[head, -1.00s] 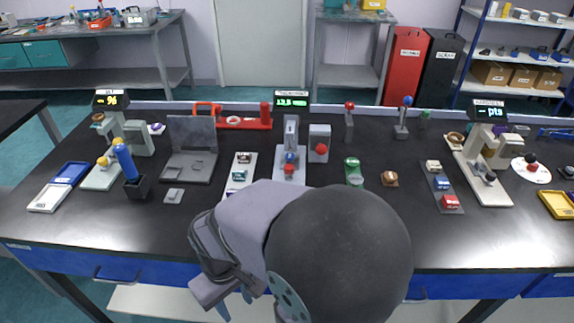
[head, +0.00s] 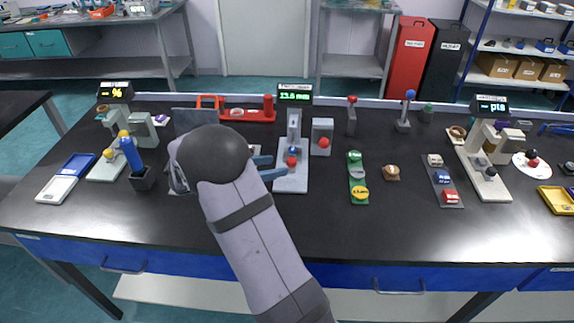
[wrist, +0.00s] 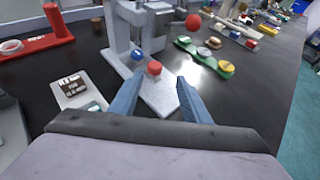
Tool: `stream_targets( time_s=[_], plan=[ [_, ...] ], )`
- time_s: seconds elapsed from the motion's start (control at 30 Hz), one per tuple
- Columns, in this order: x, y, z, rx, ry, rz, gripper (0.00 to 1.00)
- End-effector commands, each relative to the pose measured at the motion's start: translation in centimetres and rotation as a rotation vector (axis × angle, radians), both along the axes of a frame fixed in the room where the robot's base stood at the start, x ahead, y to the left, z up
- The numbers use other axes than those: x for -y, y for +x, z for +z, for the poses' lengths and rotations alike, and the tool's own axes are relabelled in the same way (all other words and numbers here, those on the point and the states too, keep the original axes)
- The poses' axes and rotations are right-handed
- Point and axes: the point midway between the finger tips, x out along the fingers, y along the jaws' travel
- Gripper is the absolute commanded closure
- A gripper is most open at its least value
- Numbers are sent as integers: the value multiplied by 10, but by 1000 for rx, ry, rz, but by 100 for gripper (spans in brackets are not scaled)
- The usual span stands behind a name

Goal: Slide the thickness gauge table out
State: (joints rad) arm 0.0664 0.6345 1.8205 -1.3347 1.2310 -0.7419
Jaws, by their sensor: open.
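The thickness gauge (head: 294,130) is a grey upright stand under a green-lit display (head: 295,94). Its pale table (head: 291,184) lies low at the front and carries a red knob (head: 291,161), with a blue knob (head: 293,150) just behind. My gripper (head: 276,168) is open at the left of the red knob in the head view. In the wrist view my gripper (wrist: 160,76) has its two blue fingers spread, and the red knob (wrist: 154,68) shows between and just beyond the tips. I cannot tell whether they touch it.
A grey block with a red ball (head: 322,137) stands close right of the gauge. A green strip with round pieces (head: 358,178) lies further right. The bench front right of the gauge is clear.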

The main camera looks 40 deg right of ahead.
Motion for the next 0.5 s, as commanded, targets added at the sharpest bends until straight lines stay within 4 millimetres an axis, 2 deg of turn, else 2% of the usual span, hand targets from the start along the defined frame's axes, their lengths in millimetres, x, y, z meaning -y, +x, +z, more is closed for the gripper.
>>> stream_targets(
  time_s=[0.1,0.27,0.5],
  plan=[
    [1,9,2,4,-18,20,57],
    [4,10,2,4,-18,20,57],
    [25,8,-7,3,-17,17,57]
  ],
)
